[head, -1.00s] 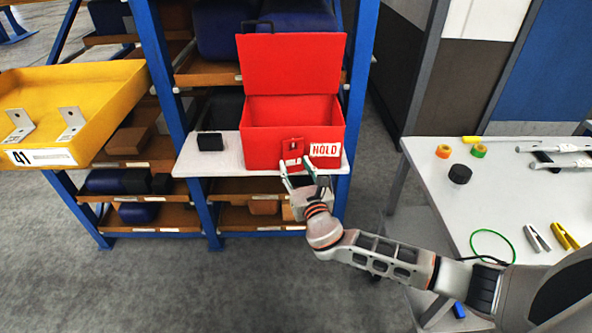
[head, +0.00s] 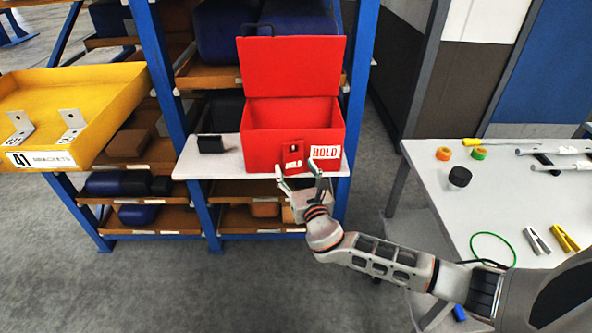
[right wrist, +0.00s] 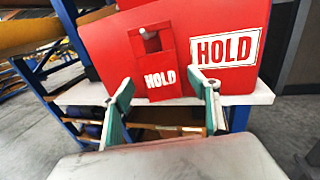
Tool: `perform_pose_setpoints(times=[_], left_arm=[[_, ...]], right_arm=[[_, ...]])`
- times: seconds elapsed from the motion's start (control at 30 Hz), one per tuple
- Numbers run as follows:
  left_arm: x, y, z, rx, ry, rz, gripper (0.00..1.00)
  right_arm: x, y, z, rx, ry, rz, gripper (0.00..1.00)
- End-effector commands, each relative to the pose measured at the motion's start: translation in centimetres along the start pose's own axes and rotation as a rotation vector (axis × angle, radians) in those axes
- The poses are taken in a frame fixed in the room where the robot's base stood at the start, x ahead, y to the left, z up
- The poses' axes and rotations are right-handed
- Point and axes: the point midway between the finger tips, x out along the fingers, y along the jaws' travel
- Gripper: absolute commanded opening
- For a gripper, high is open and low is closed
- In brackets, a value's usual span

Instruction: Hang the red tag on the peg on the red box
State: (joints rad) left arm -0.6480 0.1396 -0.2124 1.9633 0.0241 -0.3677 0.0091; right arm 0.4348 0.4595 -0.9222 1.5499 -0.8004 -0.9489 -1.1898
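The red box (head: 262,150) stands open on a pale shelf board, its lid tilted up and a white HOLD label on its front. The red tag (right wrist: 155,64), with HOLD in white near its bottom, is against the box front, left of that label. The peg (right wrist: 150,41) shows in the opening at the tag's top, so the tag appears to hang on it. My right gripper (right wrist: 162,85) is open, its green-padded fingers just below and to either side of the tag, apparently clear of it. It also shows in the head view (head: 297,170). My left gripper is out of view.
A small black block (head: 211,144) sits left of the box on the shelf board (head: 205,165). A yellow bin (head: 105,90) with brackets juts out at left. A blue rack post (head: 357,90) stands close right of the box. A white table (head: 480,195) holds tape rolls and clamps.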

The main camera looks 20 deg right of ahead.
Motion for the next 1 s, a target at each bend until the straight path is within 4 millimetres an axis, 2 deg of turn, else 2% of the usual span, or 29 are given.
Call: perform_pose_setpoints(times=[0.27,0.37,0.7,0.83,1.0], left_arm=[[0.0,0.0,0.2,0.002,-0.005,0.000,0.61],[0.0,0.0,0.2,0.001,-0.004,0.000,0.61],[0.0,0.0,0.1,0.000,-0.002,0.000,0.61],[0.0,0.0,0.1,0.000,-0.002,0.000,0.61],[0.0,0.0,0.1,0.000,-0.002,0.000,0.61]], right_arm=[[-0.8,0.0,-0.1,0.000,0.002,0.001,0.60],[-2.3,0.0,-0.2,0.000,0.003,0.001,0.60],[-9.0,0.0,-0.1,0.001,0.003,0.001,0.60],[-10.8,0.0,-0.1,0.000,0.002,0.001,0.60],[-11.9,0.0,0.0,0.000,0.001,0.000,0.60]])
